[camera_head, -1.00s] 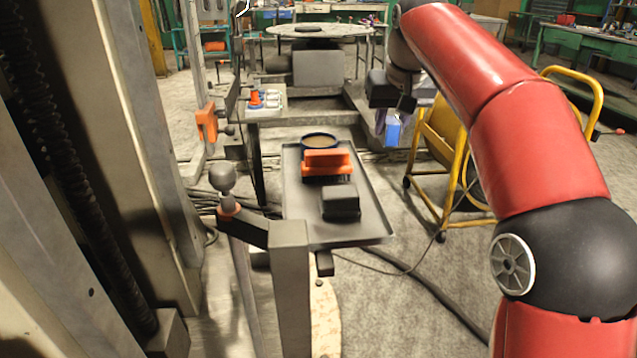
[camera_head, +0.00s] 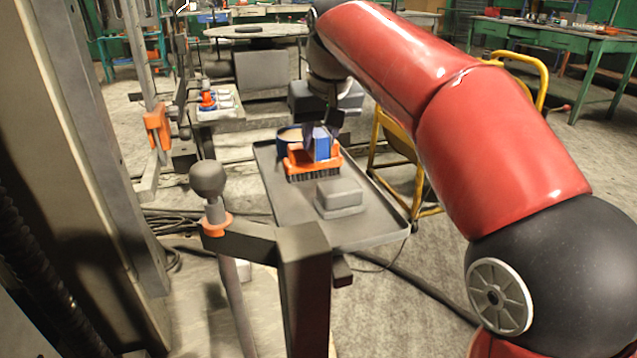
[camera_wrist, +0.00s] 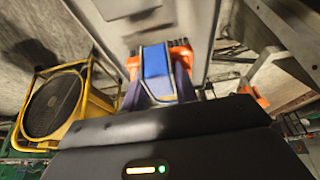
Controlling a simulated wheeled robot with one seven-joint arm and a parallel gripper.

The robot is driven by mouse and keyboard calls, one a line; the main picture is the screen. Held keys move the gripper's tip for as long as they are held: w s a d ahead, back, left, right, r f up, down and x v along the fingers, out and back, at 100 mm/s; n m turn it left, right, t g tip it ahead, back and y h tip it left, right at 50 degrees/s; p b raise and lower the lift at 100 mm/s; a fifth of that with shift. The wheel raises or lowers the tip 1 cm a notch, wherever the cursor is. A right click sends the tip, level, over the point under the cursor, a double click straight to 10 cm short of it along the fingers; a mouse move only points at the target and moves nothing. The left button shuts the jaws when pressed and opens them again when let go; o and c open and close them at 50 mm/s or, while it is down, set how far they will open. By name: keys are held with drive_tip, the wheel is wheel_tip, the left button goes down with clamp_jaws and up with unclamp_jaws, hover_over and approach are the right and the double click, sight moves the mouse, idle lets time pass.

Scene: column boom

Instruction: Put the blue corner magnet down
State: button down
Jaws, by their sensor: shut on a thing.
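The blue corner magnet (camera_head: 321,147) is in my gripper (camera_head: 322,133), over the far part of a grey tray (camera_head: 380,234). In the wrist view the magnet (camera_wrist: 156,63) sits between the two fingers of my gripper (camera_wrist: 158,80), which are shut on it. In the head view it overlaps the orange brush (camera_head: 314,166). I cannot tell whether it is touching the brush or held above it. The magnet's lower end is hidden.
On the tray, a blue-rimmed tin (camera_head: 288,138) is behind the brush and a grey block (camera_head: 340,196) is in front. Bare tray shows left of the block. A yellow-framed fan (camera_wrist: 58,103) stands beside the tray. A post with a ball knob (camera_head: 208,178) stands nearer.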

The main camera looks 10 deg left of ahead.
sight(322, 160)
wheel_tip(322, 160, down, 7)
drive_tip(key=shift+r+b, duration=0.1)
drive_tip(key=shift+b, duration=0.75)
drive_tip(key=c, duration=1.1)
unclamp_jaws()
drive_tip(key=p+v, duration=0.2)
drive_tip(key=v, duration=1)
drive_tip(key=shift+p, duration=0.4)
